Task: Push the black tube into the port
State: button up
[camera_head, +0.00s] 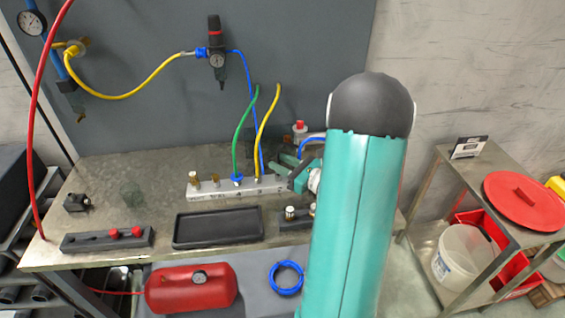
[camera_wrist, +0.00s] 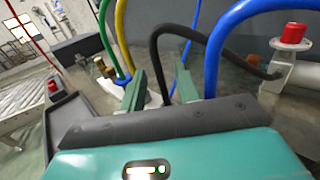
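The black tube (camera_wrist: 222,42) arches across the wrist view, from the red-capped fitting side at right down to the area between my fingers. Its lower end is hidden behind the gripper body. My gripper (camera_wrist: 161,82) has its two green fingers apart, one on each side of the tube, with gaps visible. In the head view my gripper (camera_head: 287,170) is at the right end of the silver port block (camera_head: 220,189), partly hidden by my arm. Green (camera_head: 241,130), yellow (camera_head: 267,122) and blue tubes rise from the block. I cannot make out the port in front of the gripper.
A black tray (camera_head: 217,228) lies in front of the block, with a dark holder with red knobs (camera_head: 107,239) to its left. A red-capped fitting (camera_wrist: 291,38) and a thick blue tube (camera_wrist: 217,45) stand close to the gripper's right.

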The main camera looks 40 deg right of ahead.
jog(key=shift+r, duration=0.5)
jog(key=s+a+r, duration=0.8)
jog(key=s+r, duration=0.3)
jog(key=r, duration=0.1)
jog(key=shift+s, duration=0.25)
jog(key=shift+a, duration=0.1)
dwell(0.4)
